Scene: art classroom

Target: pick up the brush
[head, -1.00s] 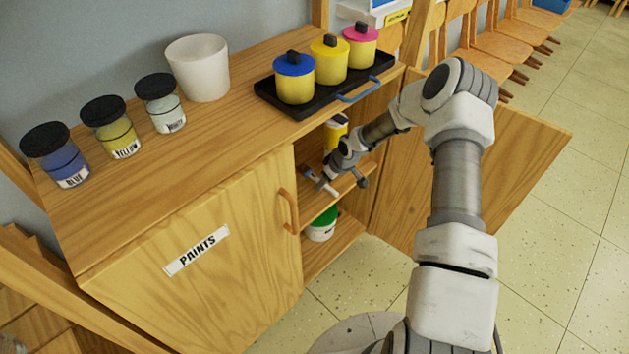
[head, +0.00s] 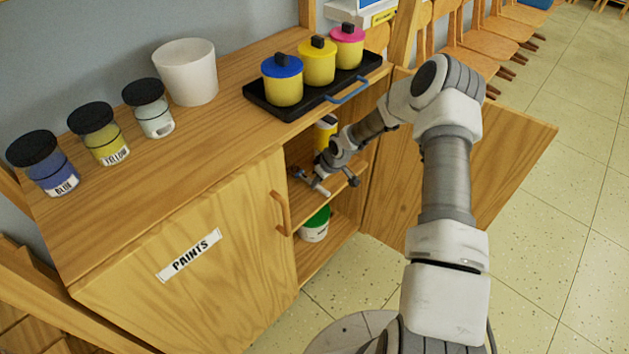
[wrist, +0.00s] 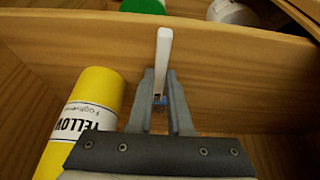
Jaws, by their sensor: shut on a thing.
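The brush shows in the wrist view as a flat white handle (wrist: 164,50) pointing away from me, with a bit of blue between the fingers. My gripper (wrist: 161,98) is shut on it, one finger on each side. In the head view my gripper (head: 326,184) is inside the open side of the cupboard, at the middle shelf (head: 330,192). The brush is small and partly hidden by the gripper there, so its exact outline is hard to tell.
A yellow bottle (wrist: 89,110) lies close left of the gripper in the wrist view. A green-lidded tub (head: 315,229) stands on the lower shelf. The open door (head: 480,170) is right of the arm. A black tray (head: 275,106) with lidded pots sits on top.

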